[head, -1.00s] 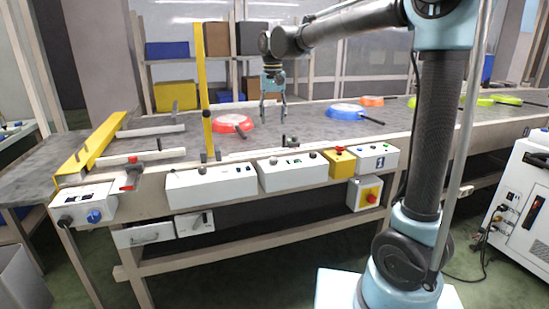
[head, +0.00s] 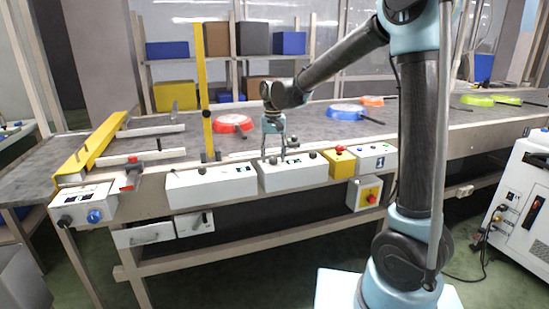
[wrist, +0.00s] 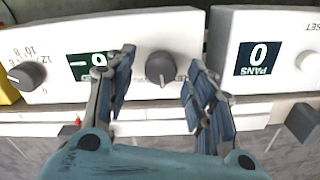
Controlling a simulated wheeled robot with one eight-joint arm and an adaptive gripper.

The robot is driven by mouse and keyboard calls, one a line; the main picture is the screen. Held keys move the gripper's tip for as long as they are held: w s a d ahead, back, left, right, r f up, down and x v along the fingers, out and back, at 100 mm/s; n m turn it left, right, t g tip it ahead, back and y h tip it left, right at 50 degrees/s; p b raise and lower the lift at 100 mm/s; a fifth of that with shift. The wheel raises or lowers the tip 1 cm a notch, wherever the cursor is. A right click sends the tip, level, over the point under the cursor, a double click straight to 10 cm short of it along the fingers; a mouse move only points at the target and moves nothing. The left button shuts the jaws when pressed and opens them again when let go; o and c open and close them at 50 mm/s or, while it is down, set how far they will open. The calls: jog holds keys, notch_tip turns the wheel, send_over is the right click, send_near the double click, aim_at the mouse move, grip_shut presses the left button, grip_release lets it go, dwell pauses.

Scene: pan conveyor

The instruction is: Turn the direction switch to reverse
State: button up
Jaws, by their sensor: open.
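My gripper (head: 274,153) is open and points down at the front control boxes of the conveyor. In the wrist view, its two fingers (wrist: 161,62) stand either side of a dark round knob (wrist: 160,69), apart from it as far as I can see. This knob looks like the direction switch, but the lettering beside it is partly hidden and unreadable. It sits on a white control box (head: 300,177), which also carries a display (wrist: 82,66) partly covered by a finger. A second dark knob (wrist: 27,75) with a number scale sits at that box's other end.
A neighbouring white box (head: 212,188) has a display (wrist: 258,58) reading PANS 0. A yellow box with a red button (head: 339,150) stands right. Red (head: 232,123) and blue (head: 346,111) pans lie on the belt behind. A yellow post (head: 205,80) rises left of my gripper.

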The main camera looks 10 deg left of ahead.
jog(key=shift+f, duration=0.45)
jog(key=c, duration=1.1)
jog(key=shift+n, duration=3.3)
jog(key=shift+d, duration=0.1)
